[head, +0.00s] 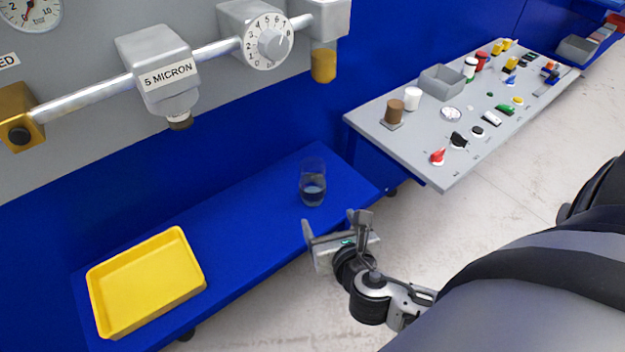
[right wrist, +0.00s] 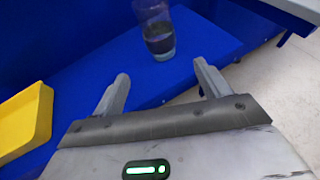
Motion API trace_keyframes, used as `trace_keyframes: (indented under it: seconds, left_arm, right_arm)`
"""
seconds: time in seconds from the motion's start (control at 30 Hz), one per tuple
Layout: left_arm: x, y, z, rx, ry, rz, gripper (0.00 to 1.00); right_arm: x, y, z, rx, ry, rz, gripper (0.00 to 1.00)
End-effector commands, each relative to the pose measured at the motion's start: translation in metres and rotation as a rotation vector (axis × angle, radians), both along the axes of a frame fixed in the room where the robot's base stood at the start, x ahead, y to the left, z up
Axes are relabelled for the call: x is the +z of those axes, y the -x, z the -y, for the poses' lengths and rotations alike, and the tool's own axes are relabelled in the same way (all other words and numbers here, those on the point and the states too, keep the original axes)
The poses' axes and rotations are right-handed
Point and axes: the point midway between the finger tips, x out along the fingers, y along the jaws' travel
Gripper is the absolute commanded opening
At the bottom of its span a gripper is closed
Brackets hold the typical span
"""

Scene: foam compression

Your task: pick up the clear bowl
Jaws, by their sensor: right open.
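A clear, tall, glass-like vessel (head: 312,183) with dark content in its lower half stands upright on the blue shelf (head: 255,215). It looks more like a tumbler than a bowl. It also shows at the top of the right wrist view (right wrist: 157,32), beyond the fingers. My right gripper (head: 332,222) is open and empty, just in front of the vessel at the shelf's front edge. In the right wrist view its two fingers (right wrist: 161,75) are spread apart and point toward the vessel, without touching it. My left gripper is not in view.
A yellow tray (head: 148,280) lies on the left part of the shelf. Above it, a pipe with a "5 MICRON" filter (head: 160,70) and a dial (head: 267,40) juts from the grey wall. A grey panel (head: 430,150) with several small parts stands to the right.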

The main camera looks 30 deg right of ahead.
Motion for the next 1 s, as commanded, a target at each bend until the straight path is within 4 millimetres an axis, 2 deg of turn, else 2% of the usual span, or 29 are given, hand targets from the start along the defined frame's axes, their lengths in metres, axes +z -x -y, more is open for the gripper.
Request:
trace_keyframes:
  seconds: [0.17, 0.4, 0.5, 0.77, 1.0]
  left_arm:
    - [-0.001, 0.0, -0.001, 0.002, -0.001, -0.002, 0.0]
    - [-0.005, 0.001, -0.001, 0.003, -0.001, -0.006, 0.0]
    - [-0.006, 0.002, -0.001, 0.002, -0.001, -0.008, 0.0]
    - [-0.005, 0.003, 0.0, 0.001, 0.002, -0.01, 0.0]
    - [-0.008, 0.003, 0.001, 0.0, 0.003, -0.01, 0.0]
  right_arm:
    - [-0.007, -0.023, 0.008, 0.005, 0.028, 0.003, 0.76]
    - [-0.028, -0.069, 0.023, 0.004, 0.023, 0.002, 0.76]
    - [-0.035, -0.082, 0.027, 0.004, 0.02, 0.001, 0.76]
    - [-0.041, -0.099, 0.033, 0.004, 0.02, 0.001, 0.76]
    - [-0.054, -0.13, 0.044, 0.004, 0.018, 0.001, 0.76]
